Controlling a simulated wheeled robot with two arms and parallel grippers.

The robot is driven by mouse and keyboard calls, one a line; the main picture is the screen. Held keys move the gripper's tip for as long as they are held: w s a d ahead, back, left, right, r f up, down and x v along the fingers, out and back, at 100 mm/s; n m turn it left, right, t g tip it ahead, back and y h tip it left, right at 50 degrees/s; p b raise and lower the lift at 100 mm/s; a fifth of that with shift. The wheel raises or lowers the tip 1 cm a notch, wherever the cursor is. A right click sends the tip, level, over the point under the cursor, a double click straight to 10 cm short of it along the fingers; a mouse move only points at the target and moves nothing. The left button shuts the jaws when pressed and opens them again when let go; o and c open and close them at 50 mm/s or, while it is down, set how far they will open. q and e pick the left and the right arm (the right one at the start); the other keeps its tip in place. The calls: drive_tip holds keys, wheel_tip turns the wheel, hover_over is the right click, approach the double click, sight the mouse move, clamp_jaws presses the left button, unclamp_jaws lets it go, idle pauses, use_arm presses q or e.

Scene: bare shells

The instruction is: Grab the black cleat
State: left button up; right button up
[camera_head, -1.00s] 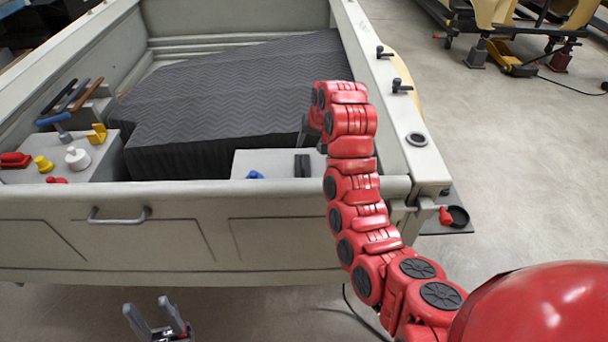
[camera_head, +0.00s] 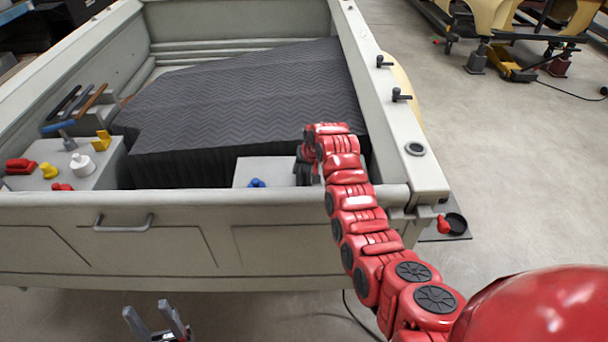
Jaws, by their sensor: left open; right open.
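My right gripper (camera_head: 304,176) is low over the right end of the light box inside the truck bed, pointing down. Its fingers are small, dark and partly covered by my red wrist. A small black object stood at that spot on the box; I cannot now tell it apart from the fingers, nor whether it lies between them. My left gripper (camera_head: 158,320) is open and empty at the bottom, in front of the tailgate.
The light box (camera_head: 262,165) carries a blue item (camera_head: 256,183). The tailgate (camera_head: 190,215) rises between my body and the bed. A dark quilted cover (camera_head: 240,95) fills the middle. A left box (camera_head: 100,178) holds several coloured items. A black dish (camera_head: 456,222) sits outside right.

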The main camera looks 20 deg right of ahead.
drive_tip(key=shift+f, duration=0.15)
clamp_jaws()
idle(0.5)
